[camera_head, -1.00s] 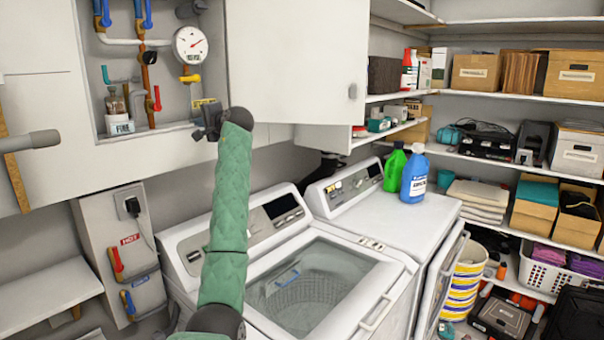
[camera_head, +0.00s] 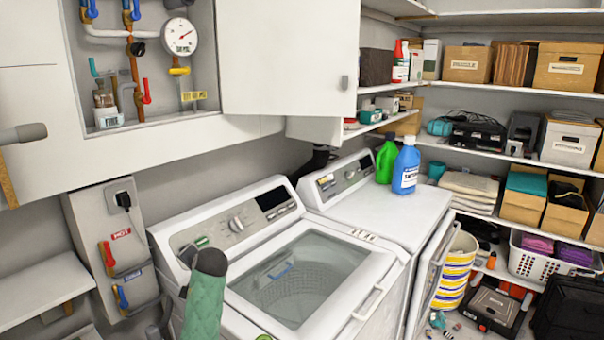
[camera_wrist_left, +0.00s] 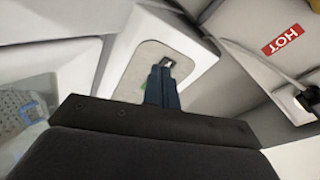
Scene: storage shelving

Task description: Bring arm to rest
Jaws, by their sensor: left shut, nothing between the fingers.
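My left arm, in a quilted green sleeve, comes up from the bottom of the head view, low in front of the washing machine (camera_head: 330,235). The dark left gripper (camera_head: 187,256) is partly hidden beside the arm's dark end, in front of the washer's control panel. In the left wrist view, the dark blue fingers of the left gripper (camera_wrist_left: 163,84) are together with nothing between them, against the pale control panel (camera_wrist_left: 137,84). I cannot tell the gap to the panel. My right gripper is in neither view.
A dryer (camera_head: 385,212) stands beside the washer, with a green bottle (camera_head: 386,160) and a blue bottle (camera_head: 405,168) on top. The cabinet door (camera_head: 290,60) hangs open above. A valve panel (camera_head: 113,250) is on the left. Loaded shelves (camera_head: 560,110) fill the right.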

